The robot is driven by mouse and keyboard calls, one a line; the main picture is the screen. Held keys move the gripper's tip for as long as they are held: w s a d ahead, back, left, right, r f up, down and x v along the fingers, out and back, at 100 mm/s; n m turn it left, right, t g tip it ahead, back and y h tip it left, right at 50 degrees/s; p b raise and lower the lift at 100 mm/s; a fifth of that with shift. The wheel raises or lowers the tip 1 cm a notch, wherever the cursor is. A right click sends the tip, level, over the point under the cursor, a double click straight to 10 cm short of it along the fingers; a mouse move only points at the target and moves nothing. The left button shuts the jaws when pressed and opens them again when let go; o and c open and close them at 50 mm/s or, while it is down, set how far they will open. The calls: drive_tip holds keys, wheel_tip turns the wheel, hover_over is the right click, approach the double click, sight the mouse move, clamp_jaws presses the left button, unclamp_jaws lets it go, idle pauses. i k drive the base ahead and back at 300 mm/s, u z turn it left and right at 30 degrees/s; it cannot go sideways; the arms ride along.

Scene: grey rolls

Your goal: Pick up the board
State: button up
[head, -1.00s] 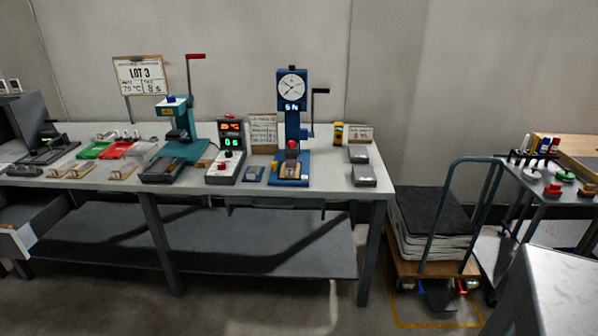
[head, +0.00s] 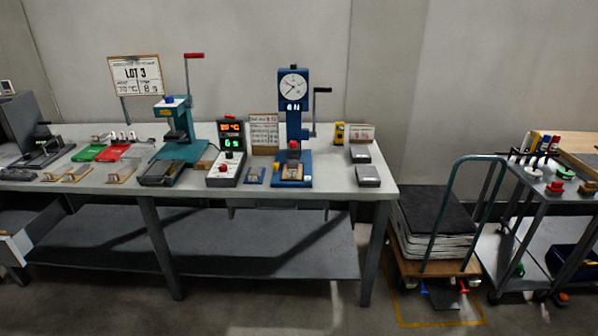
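Several board-like things stand on the grey workbench (head: 330,190), and I cannot tell which is the board of the task. A smaller brown-edged board (head: 264,131) with printed text leans upright between the controller with red and green digits (head: 230,150) and the blue press (head: 292,115). A small card (head: 361,134) with red writing stands at the back right beside a yellow device (head: 339,133). My gripper is not in view.
A teal press (head: 178,130) and red and green trays (head: 112,152) stand on the bench's left side. A trolley with stacked dark mats (head: 437,217) and a tool cart (head: 560,185) stand at right. Bare floor (head: 250,305) lies in front.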

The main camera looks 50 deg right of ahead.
sight(293, 171)
drive_tip(key=u, duration=0.05)
drive_tip(key=i, duration=1)
drive_tip(key=z, duration=0.05)
